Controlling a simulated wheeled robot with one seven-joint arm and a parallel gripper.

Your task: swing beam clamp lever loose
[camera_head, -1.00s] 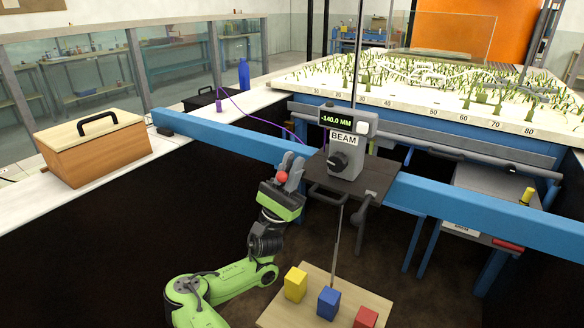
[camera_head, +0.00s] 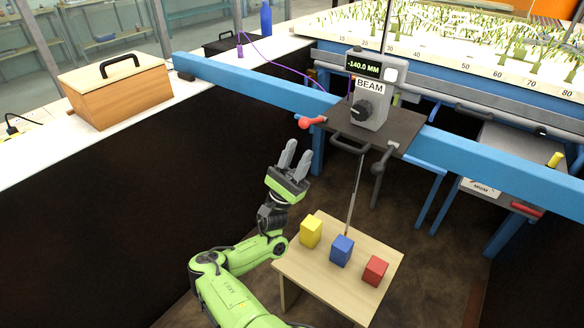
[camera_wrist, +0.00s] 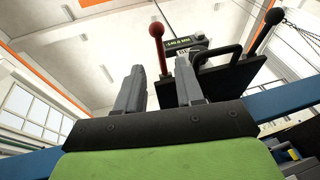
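The blue beam (camera_head: 240,85) crosses the flume and carries a grey box marked BEAM (camera_head: 368,103) on a dark plate (camera_head: 402,128). The clamp lever with a red ball knob (camera_head: 304,123) sticks out left from the plate's left side. In the wrist view its red ball (camera_wrist: 156,29) stands above the gap between my fingers. My gripper (camera_head: 297,154) is open and empty, below and slightly left of the knob, apart from it. Its two fingers also show in the wrist view (camera_wrist: 160,90). The display reads -140.0 MM.
A dark handle (camera_head: 348,146) and a second dark lever (camera_head: 380,162) hang at the plate's front. A small wooden table (camera_head: 318,279) with yellow, blue and red blocks stands below. Left of my gripper is clear.

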